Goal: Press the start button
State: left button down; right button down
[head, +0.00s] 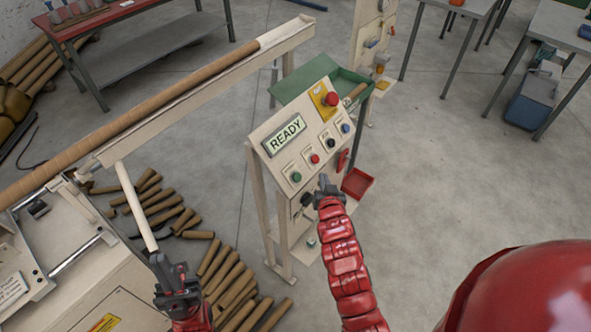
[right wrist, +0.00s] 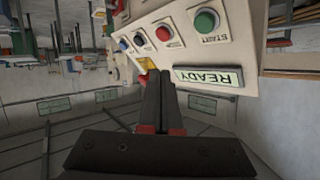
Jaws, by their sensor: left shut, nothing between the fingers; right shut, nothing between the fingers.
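The control panel (head: 270,165) stands in the middle of the head view, with its READY display (head: 284,135) lit. The green start button (head: 296,177) is at the panel's lower left. In the right wrist view the panel appears upside down, with the green button (right wrist: 205,20) labelled START at upper right. My right gripper (head: 324,183) is shut and empty, in front of the panel's lower edge, right of the green button and apart from it. Its closed fingers (right wrist: 160,78) point toward the panel. My left gripper (head: 155,258) is shut and empty near the pale rod at left.
Red (head: 315,158), black (head: 330,143) and blue (head: 345,128) buttons sit beside the green one. A red emergency knob (head: 331,99) is at the upper right. A red tray (head: 357,183) is right of the panel. Cardboard tubes (head: 225,275) lie on the floor at left.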

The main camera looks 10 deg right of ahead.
aim_at(297, 177)
jog(key=shift+a, duration=0.1)
jog(key=w+a+f+b, duration=0.4)
jog(key=w+f+b, duration=0.1)
jog(key=b, duration=0.1)
jog(key=shift+w+f, duration=0.15)
jog(key=shift+f, duration=0.2)
dwell(2.2)
jog(key=shift+w+a+f+b, duration=0.25)
jog(key=shift+f+b, duration=0.05)
jog(key=shift+b, duration=0.6)
